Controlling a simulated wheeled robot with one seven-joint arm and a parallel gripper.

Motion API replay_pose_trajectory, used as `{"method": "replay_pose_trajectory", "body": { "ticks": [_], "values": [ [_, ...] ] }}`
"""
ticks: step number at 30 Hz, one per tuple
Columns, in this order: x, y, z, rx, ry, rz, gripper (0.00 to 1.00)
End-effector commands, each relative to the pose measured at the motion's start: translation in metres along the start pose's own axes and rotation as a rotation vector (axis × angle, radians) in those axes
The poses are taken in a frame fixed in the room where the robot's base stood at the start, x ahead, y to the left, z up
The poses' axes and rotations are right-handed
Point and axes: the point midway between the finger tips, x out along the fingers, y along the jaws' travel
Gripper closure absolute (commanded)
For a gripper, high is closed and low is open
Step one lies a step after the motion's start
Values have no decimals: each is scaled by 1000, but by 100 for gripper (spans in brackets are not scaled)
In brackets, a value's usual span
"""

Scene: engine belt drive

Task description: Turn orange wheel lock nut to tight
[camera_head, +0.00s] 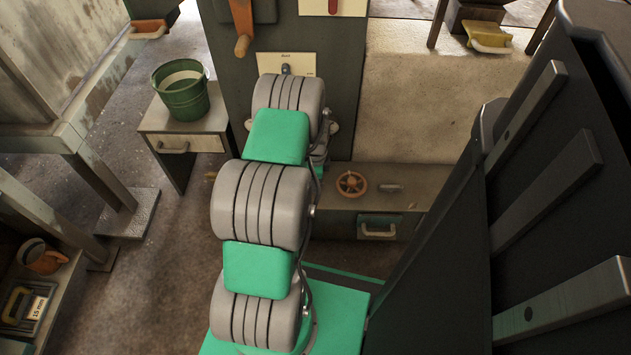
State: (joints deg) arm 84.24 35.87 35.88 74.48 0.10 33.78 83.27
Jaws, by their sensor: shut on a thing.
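A small orange spoked wheel (352,184) sits on top of the low grey-brown box at the foot of the dark panel, right of my arm. A short grey metal part (390,187) lies just right of it; I cannot tell whether it is the lock nut. My arm, grey and green, reaches up the middle of the picture toward the panel. It covers part of the panel's face and the space before it. My gripper's fingers are hidden behind the arm, so their hold cannot be seen.
The dark panel (345,90) carries an orange crank handle (242,45) and a pale label plate (303,64). A green bucket (182,92) stands on a small drawer cabinet (205,124) at left. The low box (427,199) has a handled drawer. A tall dark structure (560,200) fills the right side.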

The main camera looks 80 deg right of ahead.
Motion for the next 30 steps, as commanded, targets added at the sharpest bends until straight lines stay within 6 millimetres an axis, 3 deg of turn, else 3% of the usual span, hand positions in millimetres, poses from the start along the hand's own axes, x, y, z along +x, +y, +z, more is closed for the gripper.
{"method": "replay_pose_trajectory", "body": {
  "ticks": [7, 8, 15, 23, 26, 30],
  "values": [
    [1, 1, 4, -9, -7, 2, 100],
    [1, 1, 4, -9, -7, 2, 78],
    [1, 0, 1, -3, -4, 1, 58],
    [-1, 0, 0, -2, -2, -1, 57],
    [-13, -1, 0, -2, -2, -2, 57],
    [-43, -1, 0, -1, -2, -4, 57]
  ]
}}
